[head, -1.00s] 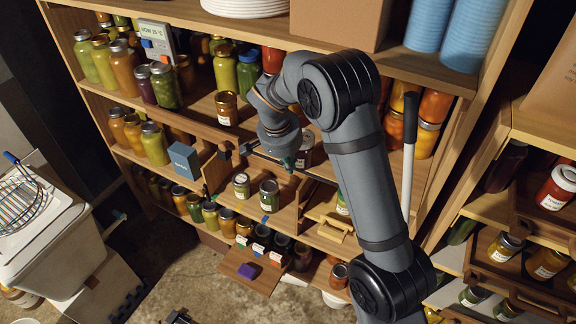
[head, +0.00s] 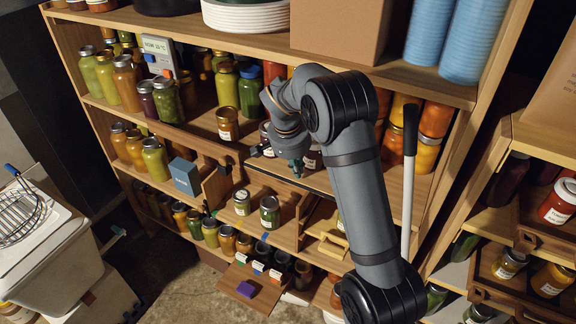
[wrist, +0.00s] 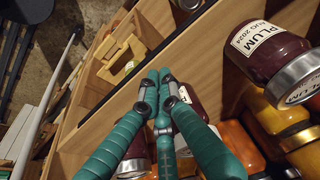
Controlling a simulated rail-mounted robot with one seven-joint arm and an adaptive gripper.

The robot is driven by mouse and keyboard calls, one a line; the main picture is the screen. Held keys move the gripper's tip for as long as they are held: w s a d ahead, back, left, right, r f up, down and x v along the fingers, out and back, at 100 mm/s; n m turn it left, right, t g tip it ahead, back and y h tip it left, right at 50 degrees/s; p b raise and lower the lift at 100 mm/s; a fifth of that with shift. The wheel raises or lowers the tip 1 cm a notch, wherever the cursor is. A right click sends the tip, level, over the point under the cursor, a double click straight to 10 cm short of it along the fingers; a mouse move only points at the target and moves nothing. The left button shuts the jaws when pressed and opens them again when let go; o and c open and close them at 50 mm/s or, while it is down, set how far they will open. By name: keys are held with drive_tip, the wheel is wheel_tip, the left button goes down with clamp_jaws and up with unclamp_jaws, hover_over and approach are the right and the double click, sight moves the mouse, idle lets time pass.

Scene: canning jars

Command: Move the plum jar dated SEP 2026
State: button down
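My gripper (head: 296,172) is at the front edge of the middle shelf. In the wrist view its teal fingers (wrist: 160,76) come together at the tips, with nothing seen between them. A dark plum jar (wrist: 272,52) at upper right reads PLUM AUG 2024 and has a silver lid. Another dark jar (wrist: 190,100) is partly hidden behind the fingers; its label is not legible. In the head view, dark jars with white labels show on both sides of my gripper, one at left (head: 266,133) and one at right (head: 313,159). I cannot read SEP 2026 on any jar.
Orange jars (head: 431,120) are stacked right of the arm. An amber jar (head: 227,123) stands left of it. Two green jars (head: 269,212) and a small wooden crate (head: 328,232) are on the shelf below. A pale pole (head: 408,185) stands in front.

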drive_tip(key=shift+s+a+f+b, duration=0.25)
drive_tip(key=shift+s+a+b, duration=0.1)
drive_tip(key=shift+s+b, duration=0.1)
drive_tip(key=shift+s+a+f+b, duration=0.2)
drive_tip(key=shift+s+a+b, duration=0.1)
drive_tip(key=shift+s, duration=0.15)
drive_tip(key=v, duration=1)
drive_tip(key=shift+d+r, duration=0.15)
drive_tip(key=shift+r, duration=0.3)
drive_tip(key=shift+w+f, duration=0.1)
drive_tip(key=shift+f, duration=0.05)
drive_tip(key=p+x, duration=0.2)
drive_tip(key=x, duration=0.7)
drive_tip(key=shift+w+d+f, duration=0.2)
drive_tip(key=shift+f, duration=0.05)
drive_tip(key=w+d+p, duration=0.2)
drive_tip(key=w, duration=0.1)
drive_tip(key=shift+p, duration=0.4)
drive_tip(key=shift+a+f, duration=0.15)
drive_tip(key=shift+a, duration=0.15)
drive_tip(key=shift+s, duration=0.3)
drive_tip(key=shift+d, duration=0.1)
